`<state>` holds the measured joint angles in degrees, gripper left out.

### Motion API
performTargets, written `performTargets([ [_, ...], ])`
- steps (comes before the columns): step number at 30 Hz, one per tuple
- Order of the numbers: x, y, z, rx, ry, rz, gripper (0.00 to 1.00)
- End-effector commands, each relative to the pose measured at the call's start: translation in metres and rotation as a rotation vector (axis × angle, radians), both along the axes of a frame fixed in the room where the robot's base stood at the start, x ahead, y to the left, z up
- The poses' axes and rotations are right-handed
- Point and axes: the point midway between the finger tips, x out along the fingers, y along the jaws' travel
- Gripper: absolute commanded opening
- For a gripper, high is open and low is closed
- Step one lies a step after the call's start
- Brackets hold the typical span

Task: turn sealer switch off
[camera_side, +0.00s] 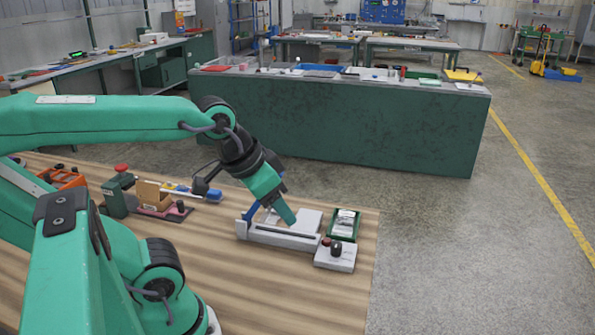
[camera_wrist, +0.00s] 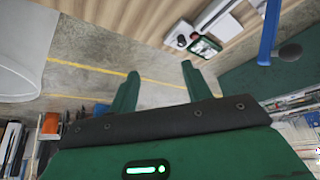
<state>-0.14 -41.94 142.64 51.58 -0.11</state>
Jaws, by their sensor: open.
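The sealer (camera_side: 285,236), a pale grey bar-shaped device with a blue lever (camera_side: 250,211) at its left end, sits near the table's right edge. In the wrist view the sealer (camera_wrist: 214,13) and lever (camera_wrist: 268,35) are at the top. A small grey box (camera_side: 340,262) with a black knob (camera_side: 336,248) and a small reddish-brown button (camera_side: 326,242) sits at its right end; this may be the switch. The box also shows in the wrist view (camera_wrist: 178,37). My gripper (camera_side: 290,222) overlaps the sealer in the side view; in the wrist view (camera_wrist: 158,73) its fingers are apart and empty.
A green tray (camera_side: 331,228) with pale contents stands behind the box. The wooden table (camera_side: 270,285) is clear in front.

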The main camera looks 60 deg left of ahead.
Motion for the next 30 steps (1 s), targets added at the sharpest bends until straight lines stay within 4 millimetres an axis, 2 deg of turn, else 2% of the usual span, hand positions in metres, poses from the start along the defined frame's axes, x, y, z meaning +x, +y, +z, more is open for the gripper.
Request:
performTargets([
  [8,0.025,0.005,-0.002,-0.007,0.065,0.032,0.49],
  [17,0.069,0.015,-0.014,-0.02,0.172,0.087,0.49],
  [23,0.099,0.024,-0.03,-0.029,0.242,0.124,0.49],
  [30,0.134,0.036,-0.058,-0.041,0.327,0.169,0.49],
])
